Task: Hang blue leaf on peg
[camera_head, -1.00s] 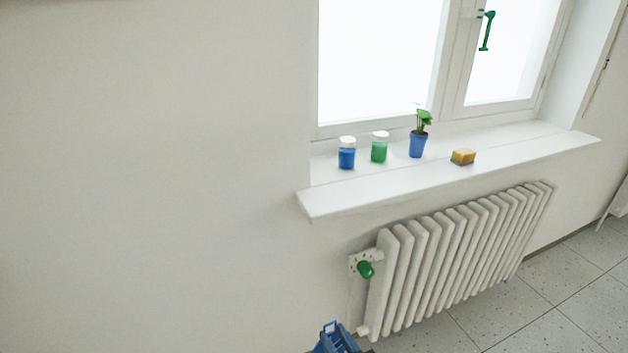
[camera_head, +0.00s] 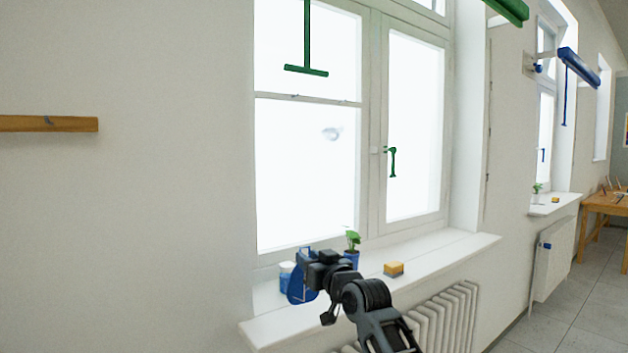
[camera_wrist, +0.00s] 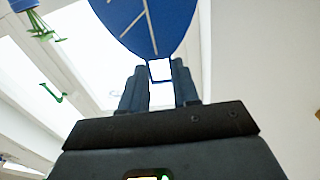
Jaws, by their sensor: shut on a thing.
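My gripper (camera_head: 308,262) is raised in front of the window sill. It is shut on the blue leaf (camera_head: 296,288), which shows beside the fingers in the head view. In the wrist view the leaf (camera_wrist: 145,22) has pale veins and extends beyond the fingertips (camera_wrist: 160,72), with a small square loop between them. A wooden rail (camera_head: 75,124) is on the wall at the far left, apart from my gripper. A small peg (camera_head: 47,120) seems to be on the rail; its shape is too small to tell.
A radiator (camera_head: 455,315) is below. The wall between rail and window is bare.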

